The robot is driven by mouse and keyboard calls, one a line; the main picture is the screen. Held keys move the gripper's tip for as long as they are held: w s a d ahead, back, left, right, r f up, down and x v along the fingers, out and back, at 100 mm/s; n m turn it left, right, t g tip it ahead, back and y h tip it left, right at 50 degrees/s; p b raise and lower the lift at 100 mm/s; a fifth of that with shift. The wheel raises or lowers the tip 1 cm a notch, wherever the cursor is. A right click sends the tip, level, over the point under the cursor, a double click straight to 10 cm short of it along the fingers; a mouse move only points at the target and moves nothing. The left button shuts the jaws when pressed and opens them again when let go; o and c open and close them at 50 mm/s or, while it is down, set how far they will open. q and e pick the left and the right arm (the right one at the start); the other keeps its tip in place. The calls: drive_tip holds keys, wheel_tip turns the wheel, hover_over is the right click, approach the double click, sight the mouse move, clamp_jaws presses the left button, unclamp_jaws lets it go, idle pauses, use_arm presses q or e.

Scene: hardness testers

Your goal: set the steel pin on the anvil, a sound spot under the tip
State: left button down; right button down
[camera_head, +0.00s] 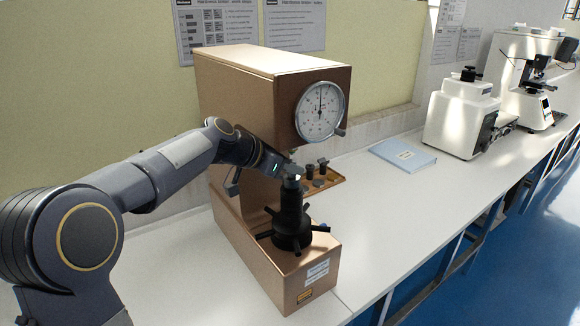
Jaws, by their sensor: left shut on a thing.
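The copper-brown hardness tester (235,85) stands on the bench with its round dial facing forward. Its tip (293,154) is a small shape under the head, hard to make out. The anvil (292,181) tops the dark screw column above a spoked black handwheel (291,238). My left gripper (286,168) reaches in from the left, between the tip and the anvil top, and is shut on the steel pin. The pin is too small and too hidden by the fingers to make out, and I cannot tell whether it touches the anvil. My right gripper is out of view.
A wooden tray (334,183) with several small dark parts lies just behind the column. A blue book (402,153) lies farther right. A white machine (462,115) and a microscope-like tester (528,85) stand at the back right. The bench front right of the tester is clear.

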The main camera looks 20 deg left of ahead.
sight(285, 179)
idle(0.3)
use_arm(q)
drive_tip(key=c, duration=1.2)
unclamp_jaws()
drive_tip(key=shift+c, duration=1.2)
drive_tip(key=shift+s+a+f+b, duration=0.1)
drive_tip(key=shift+s+b, duration=0.05)
drive_tip(key=shift+b, duration=0.15)
drive_tip(key=s+a+b, duration=0.1)
drive_tip(key=s, duration=0.1)
drive_tip(key=s+a+b, duration=0.2)
drive_tip(key=shift+s+a, duration=0.3)
drive_tip(key=shift+s+a+r, duration=0.25)
drive_tip(key=shift+s, duration=0.1)
